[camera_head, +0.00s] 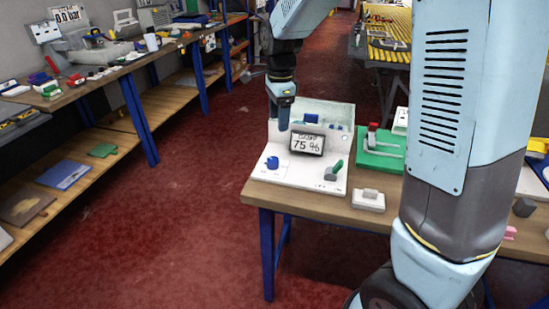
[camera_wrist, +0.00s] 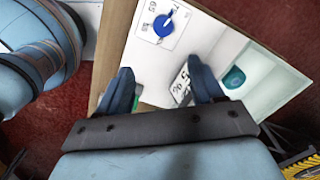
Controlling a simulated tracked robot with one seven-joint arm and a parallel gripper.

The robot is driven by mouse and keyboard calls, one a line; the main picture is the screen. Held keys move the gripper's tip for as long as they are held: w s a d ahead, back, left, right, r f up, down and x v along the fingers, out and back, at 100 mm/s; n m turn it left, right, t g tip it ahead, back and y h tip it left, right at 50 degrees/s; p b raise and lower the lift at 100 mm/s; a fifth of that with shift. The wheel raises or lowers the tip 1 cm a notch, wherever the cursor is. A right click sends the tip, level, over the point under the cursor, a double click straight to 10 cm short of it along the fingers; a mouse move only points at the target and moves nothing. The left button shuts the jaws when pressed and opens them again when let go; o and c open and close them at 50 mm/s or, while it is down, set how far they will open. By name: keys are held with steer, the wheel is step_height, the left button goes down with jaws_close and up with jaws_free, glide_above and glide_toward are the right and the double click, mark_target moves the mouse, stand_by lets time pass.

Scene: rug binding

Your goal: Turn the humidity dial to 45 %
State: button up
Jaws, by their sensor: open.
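The humidity device (camera_head: 312,172) is a white box with a flat front plate at the corner of the wooden table. Its display (camera_head: 307,143) reads 75 %. The blue dial (camera_head: 272,163) sits at the left of the front plate, and it also shows in the wrist view (camera_wrist: 163,25) with printed marks around it.
A green base with a red-handled part (camera_head: 379,150) stands right of the device. A small white block (camera_head: 369,200) lies in front on the wooden table (camera_head: 310,204). A long workbench (camera_head: 110,78) with a lower shelf runs along the left. The red floor between is clear.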

mark_target(274, 159)
steer(key=shift+m, duration=0.4)
steer(key=f, duration=0.5)
steer(key=a+f, duration=0.1)
steer(key=f, duration=0.4)
steer(key=w+f, duration=0.1)
steer(key=f, duration=0.4)
steer(key=shift+a+f, duration=0.2)
steer(key=shift+c, duration=0.2)
